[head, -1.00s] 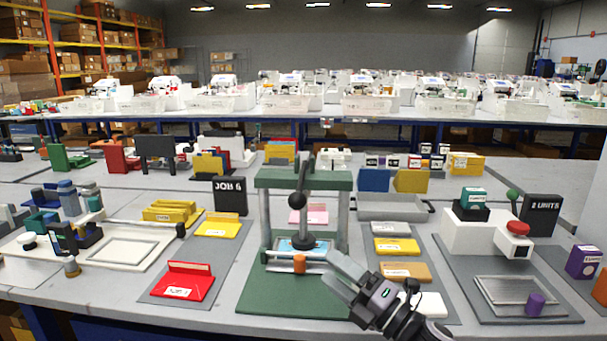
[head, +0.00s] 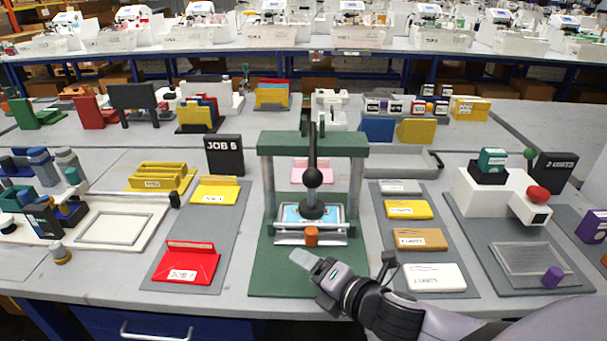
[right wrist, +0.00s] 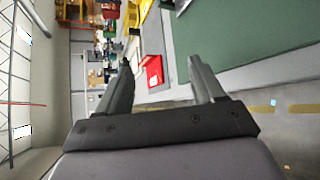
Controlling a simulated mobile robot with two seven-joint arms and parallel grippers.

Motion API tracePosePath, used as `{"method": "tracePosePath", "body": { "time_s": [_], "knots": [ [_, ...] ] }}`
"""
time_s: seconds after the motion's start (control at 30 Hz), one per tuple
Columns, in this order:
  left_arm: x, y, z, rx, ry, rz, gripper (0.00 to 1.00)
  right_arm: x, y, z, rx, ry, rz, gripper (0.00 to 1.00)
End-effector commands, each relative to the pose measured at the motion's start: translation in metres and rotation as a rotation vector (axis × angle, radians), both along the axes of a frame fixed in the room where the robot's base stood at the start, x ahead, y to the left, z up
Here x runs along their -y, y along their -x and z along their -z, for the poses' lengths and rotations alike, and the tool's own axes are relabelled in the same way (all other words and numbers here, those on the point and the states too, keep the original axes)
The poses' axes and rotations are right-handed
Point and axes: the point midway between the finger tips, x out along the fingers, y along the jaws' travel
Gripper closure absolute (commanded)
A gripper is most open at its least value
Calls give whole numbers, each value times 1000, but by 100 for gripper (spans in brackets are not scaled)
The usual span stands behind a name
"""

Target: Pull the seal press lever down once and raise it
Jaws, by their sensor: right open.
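The seal press (head: 266,200) stands on a green base plate (head: 290,280) at the table's middle. It has a green crossbar and two grey posts. Its black lever (head: 312,145) stands upright at the crossbar, with a black ball (head: 312,177) in front of the post gap. A blue and white piece (head: 290,214) lies in the press bed, with an orange knob (head: 311,236) in front. My right gripper (head: 305,260) is open and empty, low over the front of the base plate and apart from the lever. In the right wrist view its two fingers (right wrist: 160,80) are spread. My left gripper is out of view.
A red holder (head: 187,265) and yellow holder (head: 216,190) lie left of the press. Several cards, including a white one (head: 435,277), lie in a column on the right. A white device (head: 490,195) with a red button stands farther right. A grey tray (head: 400,160) sits behind.

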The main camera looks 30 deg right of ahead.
Motion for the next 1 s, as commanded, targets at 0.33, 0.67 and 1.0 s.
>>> {"method": "tracePosePath", "body": {
  "time_s": [0.33,0.67,1.0],
  "knots": [
    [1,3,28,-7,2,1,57,46,-27,-106,364,1113,-139,32],
    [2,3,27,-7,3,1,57,57,-34,-133,414,1366,-125,32],
    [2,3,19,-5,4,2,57,56,-79,-133,413,1359,-126,32]
  ]
}}
